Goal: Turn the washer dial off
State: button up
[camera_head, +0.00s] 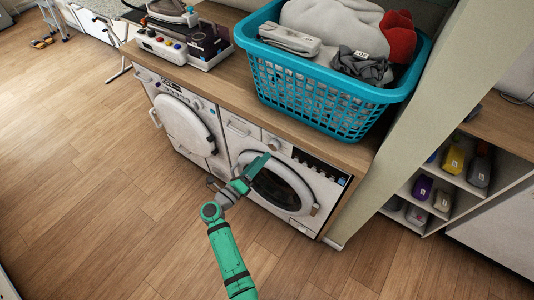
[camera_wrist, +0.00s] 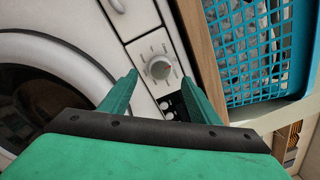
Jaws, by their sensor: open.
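The washer dial (camera_wrist: 160,68) is a round light-grey knob with tick marks around it, on the white front panel. In the head view the dial (camera_head: 274,143) shows small on the upper front of the right-hand machine, the washer (camera_head: 318,184), which has a dark round door. My green gripper (camera_head: 257,165) is in front of this panel. In the wrist view my gripper (camera_wrist: 160,78) is open and empty, with one finger on each side of the dial in the picture. I cannot tell whether either finger touches it. The dial's setting is too small to read.
A second white machine (camera_head: 183,122) stands to the left with a round white door. A teal laundry basket (camera_head: 310,98) full of clothes stands on the wooden counter (camera_head: 229,91) above. The wooden floor in front is clear.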

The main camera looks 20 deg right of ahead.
jog(key=s+a+r+n+t+y, duration=0.1)
jog(key=s+a+r+n+y, duration=0.2)
jog(key=s+n, duration=0.9)
jog(key=s+a+r+n+t+y, duration=0.2)
jog(key=s+a+n+y, duration=0.4)
jog(key=s+n, duration=0.5)
jog(key=s+a+r+n+t+y, duration=0.1)
jog(key=s+a+r+n+y, duration=0.2)
jog(key=s+n, duration=0.9)
jog(key=shift+s+a+r+n+t+y, duration=0.35)
jog(key=shift+s+a+y, duration=1.05)
jog(key=shift+s, duration=2.05)
jog(key=shift+d, duration=0.25)
jog(key=shift+c, duration=0.5)
